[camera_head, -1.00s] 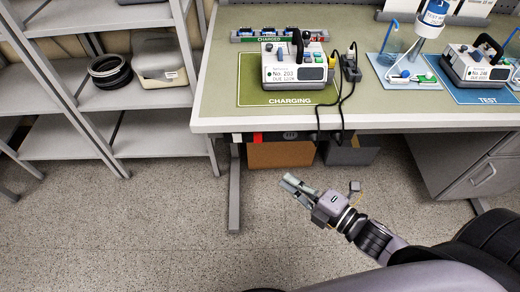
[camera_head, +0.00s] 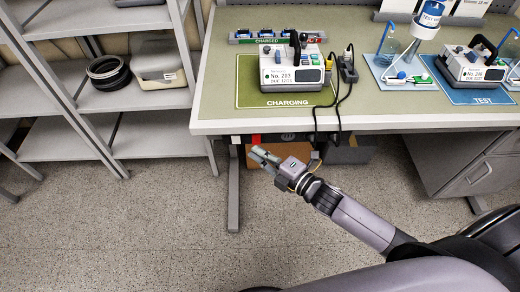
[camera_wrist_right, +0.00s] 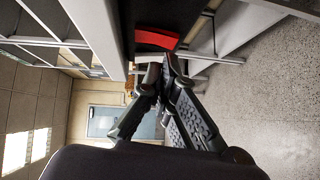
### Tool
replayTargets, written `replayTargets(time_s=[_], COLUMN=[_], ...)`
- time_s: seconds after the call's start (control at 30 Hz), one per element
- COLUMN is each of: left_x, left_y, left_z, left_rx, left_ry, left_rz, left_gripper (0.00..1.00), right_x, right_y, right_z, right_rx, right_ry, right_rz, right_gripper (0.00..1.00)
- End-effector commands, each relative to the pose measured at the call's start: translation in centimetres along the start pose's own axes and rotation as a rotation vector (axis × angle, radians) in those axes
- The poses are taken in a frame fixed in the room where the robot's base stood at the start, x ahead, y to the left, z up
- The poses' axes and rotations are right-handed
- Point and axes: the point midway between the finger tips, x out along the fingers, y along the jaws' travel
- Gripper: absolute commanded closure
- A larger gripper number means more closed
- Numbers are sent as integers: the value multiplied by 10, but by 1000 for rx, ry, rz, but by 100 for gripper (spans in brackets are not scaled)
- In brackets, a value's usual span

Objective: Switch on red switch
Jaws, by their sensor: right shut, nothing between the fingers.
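The red switch (camera_head: 256,138) is a small red piece under the front edge of the workbench, partly hidden behind my gripper in the head view. In the right wrist view the red switch (camera_wrist_right: 157,38) shows as a red curved block on a dark strip, just beyond the fingertips. My right gripper (camera_head: 256,153) is shut and empty, just below the bench edge and close to the red switch. In the right wrist view its fingers (camera_wrist_right: 160,72) meet near the switch; I cannot tell whether they touch it. My left gripper is not in view.
The bench (camera_head: 215,125) carries an infusion pump (camera_head: 292,72) on the charging mat, with cables (camera_head: 340,105) hanging over the front edge. Another pump (camera_head: 475,65) stands at right. Shelves (camera_head: 150,140) stand left. The floor is open.

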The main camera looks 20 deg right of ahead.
Motion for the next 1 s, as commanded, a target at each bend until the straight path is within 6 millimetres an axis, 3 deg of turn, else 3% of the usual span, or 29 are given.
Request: replayTargets(time_s=[0.47, 0.67, 1.0], left_x=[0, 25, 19], left_y=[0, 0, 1], left_z=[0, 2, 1], left_rx=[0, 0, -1], left_ry=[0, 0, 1], left_rz=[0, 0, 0], left_gripper=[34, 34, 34], right_x=[5, 11, 10], right_y=[-1, -10, -3], right_z=[6, 11, 11], right_rx=[0, -48, -56], right_ry=[-1, -2, 0], right_rz=[1, 52, 58], right_gripper=[100, 100, 100])
